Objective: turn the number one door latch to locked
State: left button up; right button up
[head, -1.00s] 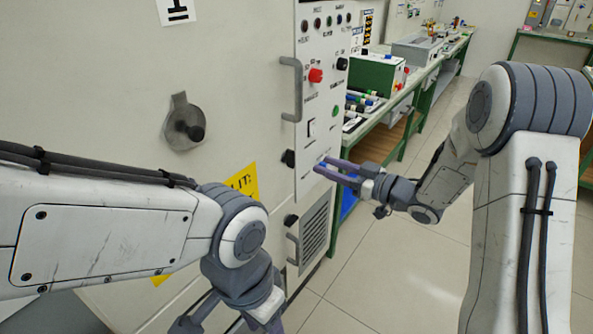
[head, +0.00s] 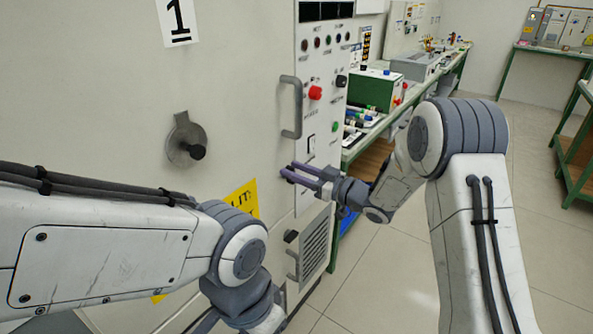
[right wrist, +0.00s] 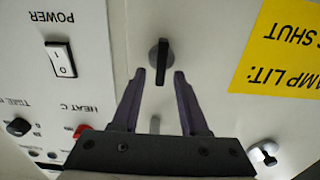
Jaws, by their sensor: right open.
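The number one door carries a white sign with a black 1 (head: 178,20). A black latch with a narrow lever (right wrist: 158,57) sits on its pale face in the right wrist view, the lever standing upright in that picture. My right gripper (head: 288,173) is open at the door's right edge and hides the latch in the head view. In the right wrist view the fingertips (right wrist: 158,76) lie either side of the lever's lower end; I cannot tell whether they touch it. My left gripper (head: 215,318) is mostly cut off at the bottom edge.
A bar handle (head: 296,106) stands out just above my right gripper. A control panel (head: 318,75) with a red knob is beside it. A round grey cover with a black knob (head: 187,140) is on the door, above a yellow label (head: 243,198). A green bench stands behind.

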aim_at(280, 177)
grip_shut()
jog(key=n+b, duration=0.5)
jog(key=b, duration=0.1)
jog(key=s+f+n+b, duration=0.1)
jog(key=n+b, duration=0.4)
jog(key=b, duration=0.2)
jog(key=a+f+n+b, duration=0.1)
jog(key=n+b, duration=0.5)
jog(key=b, duration=0.1)
jog(key=shift+s+f, duration=0.15)
jog(key=shift+s, duration=0.2)
jog(key=shift+n+b, duration=1)
jog(key=shift+b, duration=0.4)
jog(key=shift+w, duration=0.1)
